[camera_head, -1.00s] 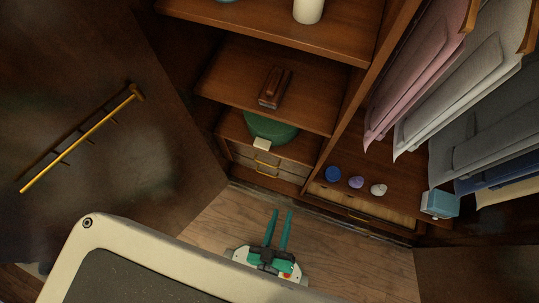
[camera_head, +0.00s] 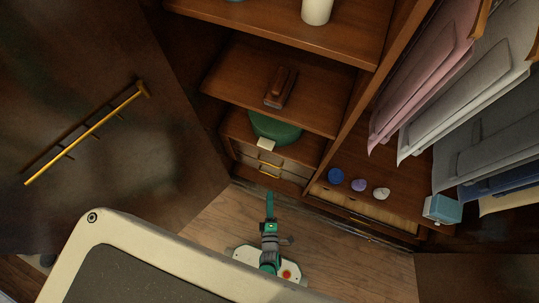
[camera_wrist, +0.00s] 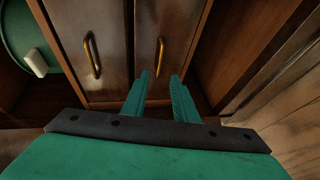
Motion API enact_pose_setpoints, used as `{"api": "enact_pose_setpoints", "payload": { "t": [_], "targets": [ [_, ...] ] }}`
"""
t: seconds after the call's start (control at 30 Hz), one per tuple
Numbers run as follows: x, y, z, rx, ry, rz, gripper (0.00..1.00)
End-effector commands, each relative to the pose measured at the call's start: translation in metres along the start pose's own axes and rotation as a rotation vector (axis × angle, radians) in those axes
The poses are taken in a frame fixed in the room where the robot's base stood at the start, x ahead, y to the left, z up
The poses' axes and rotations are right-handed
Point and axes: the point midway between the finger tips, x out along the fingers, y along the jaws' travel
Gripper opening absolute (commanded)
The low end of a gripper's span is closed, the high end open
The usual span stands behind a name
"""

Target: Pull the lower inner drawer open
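Two grey-brown inner drawers sit one above the other at the bottom left of the armoire, both looking shut. The lower drawer (camera_head: 283,184) has a brass handle, and the upper drawer (camera_head: 288,164) has one too. The wrist view is turned sideways, so the lower drawer's handle (camera_wrist: 159,55) is on the right and the upper drawer's handle (camera_wrist: 92,55) on the left. My gripper (camera_wrist: 160,76) is open and empty, its green fingers pointing at the lower drawer's front near its handle, apart from the handle. In the head view my gripper (camera_head: 270,195) is in front of the drawers, one finger hiding the other.
A green round box (camera_head: 275,127) with a pale tag stands above the drawers. A brown brush-like object (camera_head: 280,87) lies on the shelf above. The open left door (camera_head: 90,110) and the right-hand partition flank the drawers.

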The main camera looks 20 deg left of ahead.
Motion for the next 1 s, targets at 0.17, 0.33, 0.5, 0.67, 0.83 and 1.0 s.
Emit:
{"api": "enact_pose_setpoints", "payload": {
  "t": [0.17,0.33,0.5,0.67,0.83,1.0],
  "targets": [
    [0.027,0.001,0.0,0.0,0.0,0.002,0.26],
    [0.059,0.002,0.001,0.002,-0.001,0.002,0.26],
    [0.083,0.001,0.001,0.002,-0.001,0.001,0.26],
    [0.096,0.001,0.0,0.003,-0.001,0.0,0.26],
    [0.101,0.0,0.001,0.003,-0.002,-0.001,0.26],
    [0.101,0.0,0.0,0.003,-0.001,-0.001,0.26]
  ]
}}
